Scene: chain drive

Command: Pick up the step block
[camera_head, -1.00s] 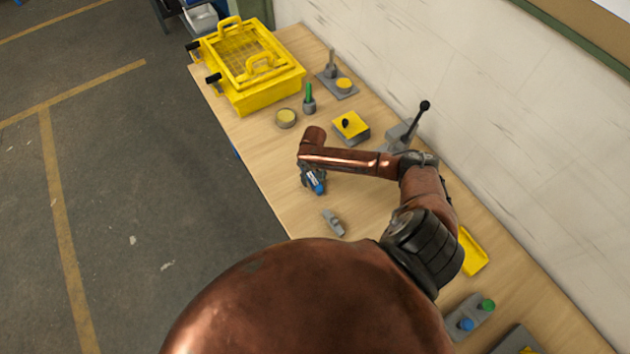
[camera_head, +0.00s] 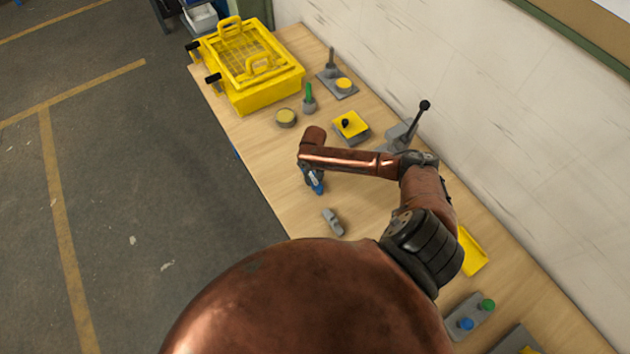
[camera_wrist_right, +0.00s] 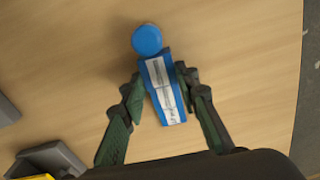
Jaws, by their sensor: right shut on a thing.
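The step block appears to be the blue piece with a white, dark-lined face (camera_wrist_right: 162,90) and a round blue end (camera_wrist_right: 147,39) in the right wrist view. My right gripper (camera_wrist_right: 160,97) has one finger against each long side of it and is shut on it. In the head view the right gripper (camera_head: 312,179) points down over the table, and only a little blue of the step block (camera_head: 319,188) shows below the fingers. I cannot tell whether it touches the table. My left gripper is not in view.
A small grey stepped piece (camera_head: 333,221) lies nearby on the wooden table (camera_head: 265,170). A wall runs along the right.

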